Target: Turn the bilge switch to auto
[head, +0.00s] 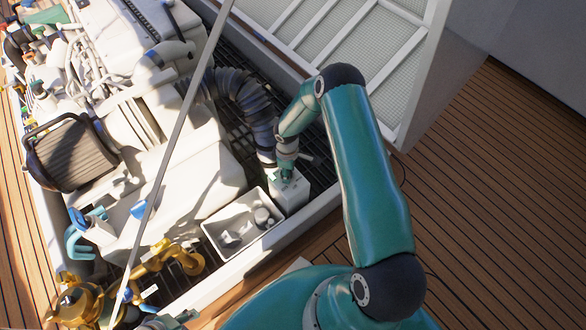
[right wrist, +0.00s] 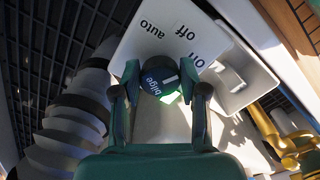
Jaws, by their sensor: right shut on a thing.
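The bilge switch is a dark round knob (right wrist: 160,78) marked "bilge" on a white box (right wrist: 128,42). The box face carries the labels "auto", "off" and "on", upside down in the right wrist view. In the head view the white box (head: 291,193) stands in the hatch. My right gripper (right wrist: 161,90) is shut on the knob, one finger on each side; in the head view my right gripper (head: 286,176) reaches down onto the box top. I cannot tell which label the knob points at.
An open white bin (head: 226,222) with dark items stands beside the box. A ribbed dark hose (head: 246,98) runs close behind my right gripper. A thin grey strut (head: 186,106) crosses the hatch, and a raised hatch panel (head: 345,38) stands behind. Wooden deck (head: 500,200) lies to the right.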

